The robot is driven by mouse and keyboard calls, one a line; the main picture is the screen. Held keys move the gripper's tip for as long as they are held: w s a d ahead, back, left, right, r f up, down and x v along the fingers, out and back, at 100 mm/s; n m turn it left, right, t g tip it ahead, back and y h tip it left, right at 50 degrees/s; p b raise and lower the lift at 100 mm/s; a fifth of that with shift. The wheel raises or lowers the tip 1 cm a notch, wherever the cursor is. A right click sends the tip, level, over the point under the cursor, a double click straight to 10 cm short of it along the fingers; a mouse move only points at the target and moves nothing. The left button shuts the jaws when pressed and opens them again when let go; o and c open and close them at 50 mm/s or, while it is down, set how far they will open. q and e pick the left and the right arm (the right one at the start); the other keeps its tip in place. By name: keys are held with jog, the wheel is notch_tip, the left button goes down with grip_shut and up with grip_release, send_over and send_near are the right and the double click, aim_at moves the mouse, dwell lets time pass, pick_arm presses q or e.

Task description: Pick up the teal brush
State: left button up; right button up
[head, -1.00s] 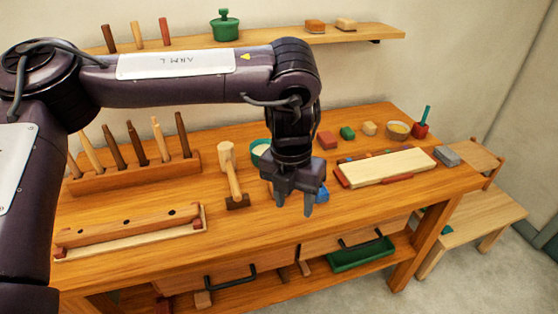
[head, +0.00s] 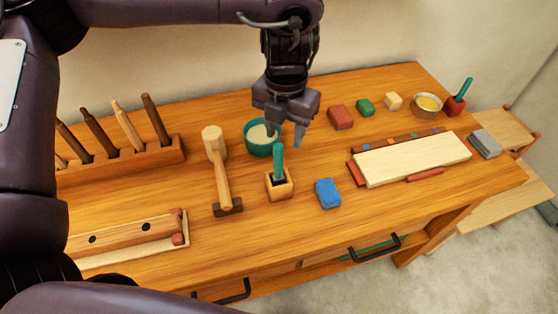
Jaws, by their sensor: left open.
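A teal brush (head: 279,158) stands upright, handle up, in a small square wooden holder (head: 279,184) near the middle of the bench. My left gripper (head: 285,138) is open and empty, pointing down at the top of this brush. Its fingertips show on either side of the handle top, but I cannot tell how far above or behind it they are. A second teal-green brush (head: 463,88) stands tilted in a red holder (head: 454,105) at the far right. My right gripper is not in view.
A teal bowl (head: 259,148) stands just behind the wooden holder. A mallet (head: 218,170) is to the left and a blue block (head: 327,193) to the right. A pale board (head: 412,158) lies further right. A rack of tools (head: 120,160) stands at the left.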

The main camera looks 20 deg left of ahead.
aim_at(279, 145)
pick_arm(q)
jog(key=f, duration=0.2)
jog(key=s+f+p, duration=0.1)
jog(key=shift+a, duration=0.35)
notch_tip(279, 145, down, 3)
jog(key=shift+a+p, duration=0.15)
jog(key=shift+p, duration=0.15)
grip_shut()
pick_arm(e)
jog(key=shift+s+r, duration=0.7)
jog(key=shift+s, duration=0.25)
